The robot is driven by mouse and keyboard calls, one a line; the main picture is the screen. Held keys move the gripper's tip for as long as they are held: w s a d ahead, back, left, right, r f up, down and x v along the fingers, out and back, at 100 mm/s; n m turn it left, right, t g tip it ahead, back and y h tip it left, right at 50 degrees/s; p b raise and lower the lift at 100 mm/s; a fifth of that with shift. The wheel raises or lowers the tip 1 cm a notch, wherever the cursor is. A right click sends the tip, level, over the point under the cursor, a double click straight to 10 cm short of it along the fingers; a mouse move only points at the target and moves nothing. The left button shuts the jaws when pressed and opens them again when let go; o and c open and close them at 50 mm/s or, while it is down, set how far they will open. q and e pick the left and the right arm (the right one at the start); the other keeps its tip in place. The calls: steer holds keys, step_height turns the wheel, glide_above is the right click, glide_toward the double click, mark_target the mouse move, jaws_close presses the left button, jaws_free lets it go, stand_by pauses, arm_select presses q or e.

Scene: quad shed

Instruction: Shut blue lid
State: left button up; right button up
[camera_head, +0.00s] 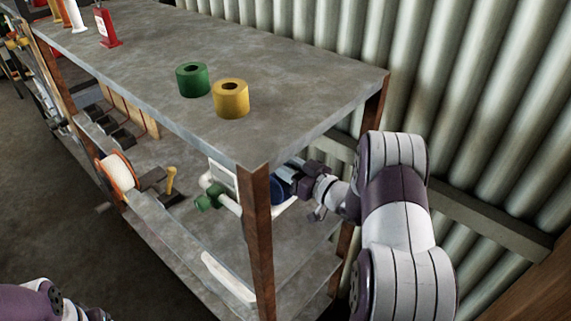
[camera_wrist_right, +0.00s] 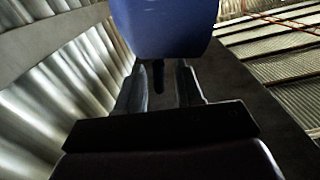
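A blue part (camera_head: 279,188), which looks like the lid, shows on the shelf level under the grey tabletop, partly hidden by the front wooden post and my right gripper. In the right wrist view a large blue body (camera_wrist_right: 165,28) fills the top centre, just beyond the fingers. My right gripper (camera_wrist_right: 158,88) has its two fingers apart. A short dark peg shows in the gap, and I cannot tell whether the fingers touch it. In the head view the right gripper (camera_head: 290,175) is beside the blue part. Whether the lid is open is unclear. My left gripper is out of view.
A wooden post (camera_head: 258,240) stands close to my right gripper. White pipework with a green fitting (camera_head: 209,197) lies left of it. Green (camera_head: 193,80) and yellow (camera_head: 231,99) rings stand on the tabletop (camera_head: 290,75). A corrugated wall (camera_head: 480,110) is behind.

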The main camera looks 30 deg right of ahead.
jaws_close()
steer(key=shift+a, duration=0.1)
steer(key=s+a+r+n+b, duration=0.1)
steer(key=s+a+n, duration=0.1)
steer(key=a+n, duration=0.2)
steer(key=shift+s+a+r+b, duration=0.2)
steer(key=shift+s+a+b, duration=0.15)
steer(key=shift+a, duration=0.8)
